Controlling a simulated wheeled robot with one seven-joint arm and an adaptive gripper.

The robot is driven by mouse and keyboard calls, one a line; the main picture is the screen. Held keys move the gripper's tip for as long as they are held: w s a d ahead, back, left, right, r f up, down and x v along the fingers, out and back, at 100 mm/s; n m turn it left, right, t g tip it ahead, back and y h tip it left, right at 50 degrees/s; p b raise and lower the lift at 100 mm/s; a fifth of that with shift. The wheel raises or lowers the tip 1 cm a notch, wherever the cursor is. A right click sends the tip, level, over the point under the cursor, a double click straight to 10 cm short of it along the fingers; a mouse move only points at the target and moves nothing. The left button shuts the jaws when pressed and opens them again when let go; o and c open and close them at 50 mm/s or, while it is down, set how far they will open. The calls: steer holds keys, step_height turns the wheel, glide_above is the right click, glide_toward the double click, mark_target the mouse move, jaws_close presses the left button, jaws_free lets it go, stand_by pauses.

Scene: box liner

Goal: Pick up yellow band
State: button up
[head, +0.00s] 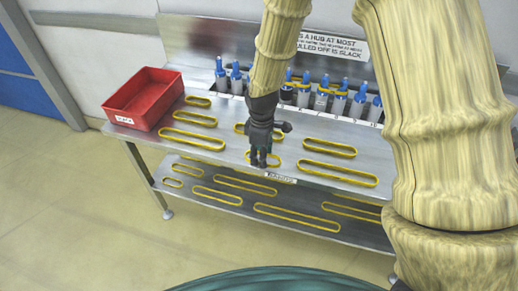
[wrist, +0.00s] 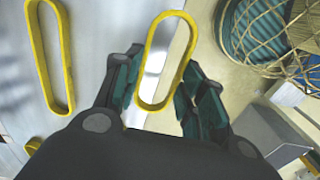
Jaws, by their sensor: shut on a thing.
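My gripper (head: 260,162) is low over the front part of the metal bench, left of a long yellow band (head: 338,174). In the wrist view its fingers (wrist: 164,72) are closed on a yellow band (wrist: 190,52), an elongated loop whose near end lies between the fingertips. In the head view a yellow band (head: 277,162) shows partly behind the fingers. Other yellow bands lie flat on the bench, such as one at left (head: 192,139) and a long one in the wrist view (wrist: 40,62).
A red bin (head: 140,104) stands at the bench's left end. A row of blue-topped posts (head: 359,101), some with yellow bands around them, lines the back, below a printed sign (head: 333,45). A lower shelf (head: 215,181) holds several more yellow bands.

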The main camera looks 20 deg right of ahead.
steer(key=s+a+r+b, duration=0.1)
steer(key=s+b, duration=0.1)
steer(key=s, duration=0.8)
steer(key=shift+s, duration=0.4)
steer(key=shift+a, duration=0.1)
